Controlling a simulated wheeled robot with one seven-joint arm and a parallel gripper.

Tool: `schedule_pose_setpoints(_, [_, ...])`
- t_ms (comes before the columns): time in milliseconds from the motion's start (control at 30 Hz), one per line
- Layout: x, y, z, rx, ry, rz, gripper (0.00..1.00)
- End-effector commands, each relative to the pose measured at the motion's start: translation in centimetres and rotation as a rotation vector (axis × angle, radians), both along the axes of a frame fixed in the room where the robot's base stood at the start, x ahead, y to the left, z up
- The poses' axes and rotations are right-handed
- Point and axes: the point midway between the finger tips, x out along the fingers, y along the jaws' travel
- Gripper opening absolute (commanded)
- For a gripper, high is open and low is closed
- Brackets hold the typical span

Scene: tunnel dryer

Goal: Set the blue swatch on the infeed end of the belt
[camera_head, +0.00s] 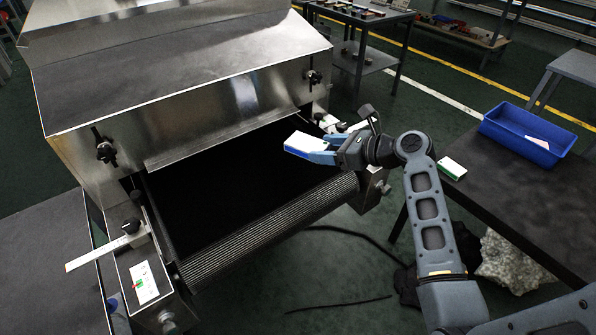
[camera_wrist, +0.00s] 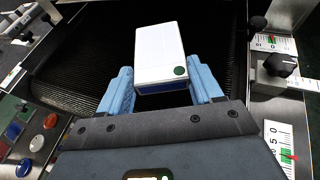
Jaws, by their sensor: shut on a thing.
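The blue swatch (camera_head: 303,143) is a flat white block with a blue edge and, in the wrist view (camera_wrist: 160,48), a green dot on its near corner. My gripper (camera_head: 322,150) is shut on it, with one light-blue finger on each side, as the wrist view shows (camera_wrist: 162,85). The swatch is over the right part of the dark belt (camera_head: 225,195), near the dryer's opening. It looks held above the belt, but the exact gap is hard to tell. The belt's near end shows a ribbed mesh edge (camera_head: 270,228).
The steel dryer hood (camera_head: 190,75) stands behind the belt. Side rails carry a ruler guide (camera_head: 105,250) and knobs. A dark table at right (camera_head: 520,195) holds a green-edged white swatch (camera_head: 452,168) and a blue bin (camera_head: 500,131) with a pale swatch (camera_head: 537,142) inside.

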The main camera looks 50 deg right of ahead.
Motion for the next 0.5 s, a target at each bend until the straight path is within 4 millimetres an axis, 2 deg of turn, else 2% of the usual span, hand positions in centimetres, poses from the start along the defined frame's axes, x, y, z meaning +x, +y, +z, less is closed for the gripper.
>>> schedule_pose_setpoints(33, [0.9, 0.9, -0.7, 0.003, 0.001, 0.004, 0.30])
schedule_pose_setpoints(200, [3.2, 2.8, -2.5, 0.000, 0.000, 0.003, 0.30])
schedule_pose_setpoints(333, [4.1, 3.7, -3.2, 0.000, 0.000, 0.002, 0.30])
schedule_pose_setpoints(500, [4.4, 3.9, -4.5, 0.001, 0.001, 0.001, 0.30])
